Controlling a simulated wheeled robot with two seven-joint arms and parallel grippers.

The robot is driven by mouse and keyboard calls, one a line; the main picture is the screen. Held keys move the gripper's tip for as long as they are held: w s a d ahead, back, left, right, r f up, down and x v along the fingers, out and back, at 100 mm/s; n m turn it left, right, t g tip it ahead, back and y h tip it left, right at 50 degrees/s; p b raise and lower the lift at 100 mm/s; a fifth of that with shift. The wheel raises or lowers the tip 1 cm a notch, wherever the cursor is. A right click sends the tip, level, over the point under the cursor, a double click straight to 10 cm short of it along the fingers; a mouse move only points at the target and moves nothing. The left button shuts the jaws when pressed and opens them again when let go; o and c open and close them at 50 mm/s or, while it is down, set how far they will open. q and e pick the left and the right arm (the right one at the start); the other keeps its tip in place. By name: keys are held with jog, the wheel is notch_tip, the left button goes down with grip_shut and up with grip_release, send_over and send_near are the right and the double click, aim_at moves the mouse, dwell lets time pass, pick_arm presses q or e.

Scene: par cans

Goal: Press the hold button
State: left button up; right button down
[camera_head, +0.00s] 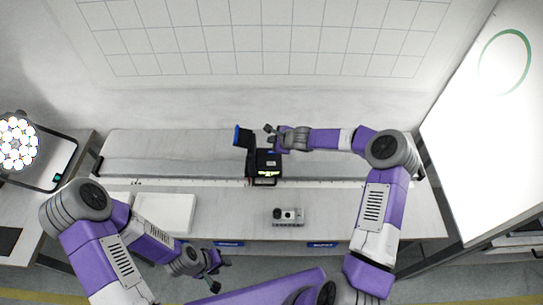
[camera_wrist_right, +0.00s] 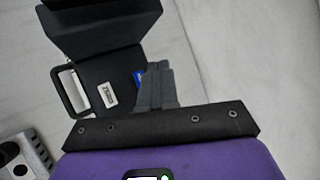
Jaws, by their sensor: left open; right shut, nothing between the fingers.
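I cannot tell which part is the hold button. My right gripper (camera_head: 269,134) is shut and empty, close beside the device at its upper right. In the right wrist view its fingertips (camera_wrist_right: 155,70) overlap the device beside the blue patch; contact cannot be told. My left gripper (camera_head: 216,279) is open and empty, low in front of the bench.
A small grey box (camera_head: 288,216) with dark round parts lies on the bench front. A white tray (camera_head: 165,213) is at the left. A par can with many round lamps (camera_head: 16,144) is at far left. A bright white panel (camera_head: 497,120) stands right. The bench's right part is clear.

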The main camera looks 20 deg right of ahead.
aim_at(273, 154)
pick_arm(q)
jog(key=shift+f+b, duration=1.45)
jog(key=shift+f, duration=0.5)
pick_arm(e)
jog(key=shift+f, duration=2.1)
jog(key=shift+f, duration=0.1)
pick_arm(q)
jog(key=shift+f+b, duration=0.4)
pick_arm(e)
jog(key=shift+f, duration=0.35)
pick_arm(q)
jog(key=shift+f+b, duration=0.35)
jog(key=shift+b, duration=0.05)
pick_arm(e)
jog(key=shift+f, duration=0.4)
pick_arm(q)
jog(key=shift+r, duration=0.1)
pick_arm(e)
jog(key=shift+r, duration=0.15)
pick_arm(q)
jog(key=shift+r+p, duration=0.65)
jog(key=shift+p, duration=0.1)
pick_arm(e)
jog(key=shift+r, duration=0.7)
notch_tip(273, 154, up, 5)
jog(key=p, duration=0.4)
jog(key=shift+p, duration=0.35)
pick_arm(q)
notch_tip(273, 154, up, 4)
jog(key=shift+r, duration=0.25)
